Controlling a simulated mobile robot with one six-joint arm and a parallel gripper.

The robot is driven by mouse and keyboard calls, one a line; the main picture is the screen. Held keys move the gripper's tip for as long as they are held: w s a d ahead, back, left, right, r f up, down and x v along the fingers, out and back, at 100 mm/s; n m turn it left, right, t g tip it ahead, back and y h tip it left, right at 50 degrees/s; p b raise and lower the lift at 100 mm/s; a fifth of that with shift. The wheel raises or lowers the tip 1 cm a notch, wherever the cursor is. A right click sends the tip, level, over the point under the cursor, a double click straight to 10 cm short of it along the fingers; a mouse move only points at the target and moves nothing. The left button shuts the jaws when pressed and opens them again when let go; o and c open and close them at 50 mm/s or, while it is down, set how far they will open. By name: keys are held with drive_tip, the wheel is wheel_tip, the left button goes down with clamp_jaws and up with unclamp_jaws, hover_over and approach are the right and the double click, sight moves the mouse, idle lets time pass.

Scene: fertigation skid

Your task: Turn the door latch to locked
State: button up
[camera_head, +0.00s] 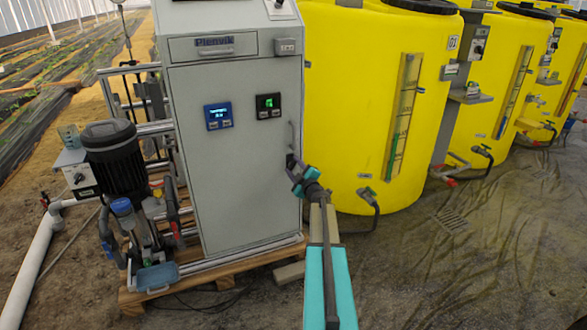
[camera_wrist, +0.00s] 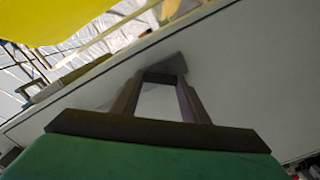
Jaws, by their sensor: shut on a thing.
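The grey cabinet door (camera_head: 232,150) fills the front of the skid cabinet in the head view. The door latch (camera_head: 291,159) is a small dark part near the door's right edge, below a slim vertical handle (camera_head: 292,135). My gripper (camera_head: 297,170) is at the latch and covers most of it. In the wrist view, my gripper (camera_wrist: 161,80) reaches to the pale door, with its fingertips shut on the dark grey latch (camera_wrist: 174,66). The latch looks tilted in that view, whose camera is itself tilted. Its locked or unlocked marking cannot be read.
A yellow tank (camera_head: 345,110) stands close to the right of the cabinet, with more tanks beyond. A black-topped pump (camera_head: 113,155) and pipes stand at the left. A wooden pallet (camera_head: 215,272) lies beneath the cabinet.

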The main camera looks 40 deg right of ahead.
drive_tip(key=n, duration=0.2)
drive_tip(key=n+b, duration=0.1)
drive_tip(key=n, duration=0.1)
drive_tip(key=shift+w+a+f+n, duration=0.1)
drive_tip(key=shift+a+f+n, duration=0.1)
drive_tip(key=shift+n, duration=0.1)
drive_tip(key=shift+n+b, duration=0.6)
drive_tip(key=shift+n, duration=0.8)
drive_tip(key=o, duration=1.1)
drive_tip(key=shift+c, duration=0.2)
drive_tip(key=shift+d, duration=0.1)
drive_tip(key=shift+s, duration=0.2)
drive_tip(key=p+v, duration=0.2)
drive_tip(key=v, duration=1.1)
drive_tip(key=shift+s, duration=0.25)
drive_tip(key=shift+w, duration=0.1)
